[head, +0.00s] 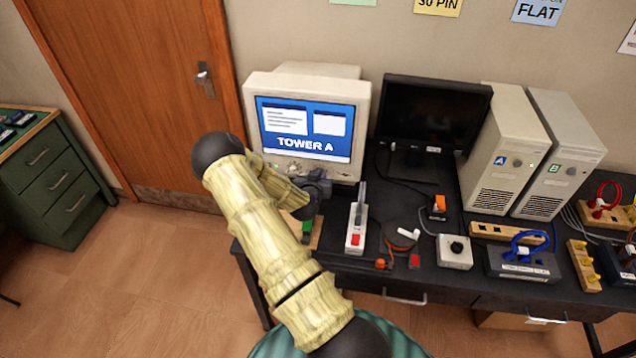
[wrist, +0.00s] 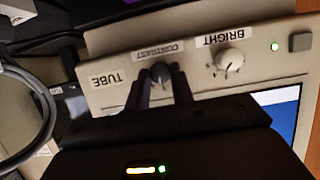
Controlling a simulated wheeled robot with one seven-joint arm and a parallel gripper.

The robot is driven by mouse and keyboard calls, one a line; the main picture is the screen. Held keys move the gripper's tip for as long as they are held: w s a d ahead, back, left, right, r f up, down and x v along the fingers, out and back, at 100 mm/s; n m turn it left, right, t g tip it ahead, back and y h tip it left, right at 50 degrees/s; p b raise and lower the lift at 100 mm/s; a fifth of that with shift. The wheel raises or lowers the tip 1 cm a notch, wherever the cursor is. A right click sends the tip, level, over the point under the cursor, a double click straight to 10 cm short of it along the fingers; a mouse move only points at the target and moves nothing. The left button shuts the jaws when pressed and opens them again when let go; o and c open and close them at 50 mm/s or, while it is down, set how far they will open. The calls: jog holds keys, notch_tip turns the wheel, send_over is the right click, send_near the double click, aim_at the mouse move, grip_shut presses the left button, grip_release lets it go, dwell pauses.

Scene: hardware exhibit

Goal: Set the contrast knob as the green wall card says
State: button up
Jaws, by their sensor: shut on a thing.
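The contrast knob (wrist: 160,71) is small and dark, below the "CONTRAST" label (wrist: 158,50) on the beige monitor's front strip in the wrist view. My gripper (wrist: 161,80) has its two dark fingers on either side of this knob and is shut on it. The knob's pointer cannot be made out. In the head view my gripper (head: 317,184) is at the lower front of the CRT monitor (head: 362,105), and the knob is hidden there. The green wall card (head: 353,2) shows only its bottom edge at the top of the head view, so its text is out of view.
A "TUBE" label (wrist: 107,80) is on the other side. A white power strip (head: 356,230) and a dark flat monitor (head: 432,110) are on the black desk (head: 345,268), right of my gripper.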

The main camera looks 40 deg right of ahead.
jog(key=shift+a+f+n+h+b, duration=0.1)
jog(key=shift+n+h+b, duration=0.2)
jog(key=shift+n+b, duration=0.35)
grip_shut()
jog(key=shift+g, duration=0.3)
jog(key=o, duration=1)
grip_release()
jog(key=b+v, duration=0.4)
jog(key=v, duration=1.3)
jog(key=shift+s+a, duration=0.1)
jog(key=shift+a, duration=0.05)
jog(key=shift+a, duration=0.1)
